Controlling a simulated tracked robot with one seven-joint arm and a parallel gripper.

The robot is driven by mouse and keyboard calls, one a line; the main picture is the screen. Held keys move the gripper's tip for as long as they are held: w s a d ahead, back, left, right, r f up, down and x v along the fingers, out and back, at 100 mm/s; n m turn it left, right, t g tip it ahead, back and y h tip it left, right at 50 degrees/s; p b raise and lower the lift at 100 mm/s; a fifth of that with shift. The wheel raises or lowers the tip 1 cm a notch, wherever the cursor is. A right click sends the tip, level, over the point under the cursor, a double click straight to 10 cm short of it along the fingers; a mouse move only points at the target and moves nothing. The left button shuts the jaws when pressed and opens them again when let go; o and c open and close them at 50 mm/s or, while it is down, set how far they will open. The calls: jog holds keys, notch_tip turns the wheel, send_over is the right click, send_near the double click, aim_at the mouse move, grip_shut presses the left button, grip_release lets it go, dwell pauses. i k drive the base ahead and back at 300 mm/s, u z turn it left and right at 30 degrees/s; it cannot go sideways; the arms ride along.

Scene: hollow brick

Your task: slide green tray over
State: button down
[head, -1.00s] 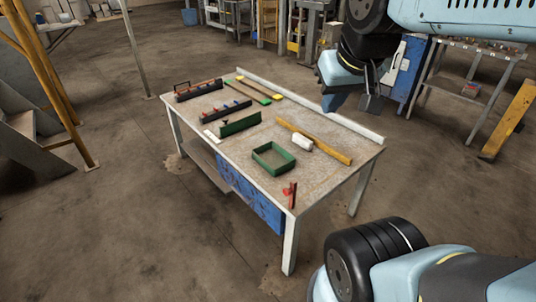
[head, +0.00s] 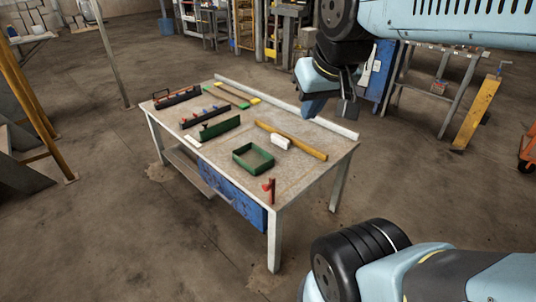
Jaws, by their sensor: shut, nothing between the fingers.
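The green tray (head: 239,165) is a shallow open box, empty, on the right half of the workbench top (head: 290,184). My gripper (head: 346,107) hangs in the air at the upper right, beyond the bench's back right part in the picture. It is shut with nothing in it, and apart from the tray.
A yellow bar (head: 292,141) and a white block (head: 281,142) lie behind the tray. A green upright piece (head: 220,129) stands to its left and a red clamp-like piece (head: 268,187) to its front right. Dark tool racks (head: 203,116) fill the left half. A raised strip (head: 285,106) edges the back.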

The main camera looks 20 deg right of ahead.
aim_at(252, 157)
jog(key=z, duration=0.15)
jog(key=k, duration=0.25)
jog(key=u, duration=0.4)
jog(key=i, duration=1.2)
jog(key=z, duration=0.5)
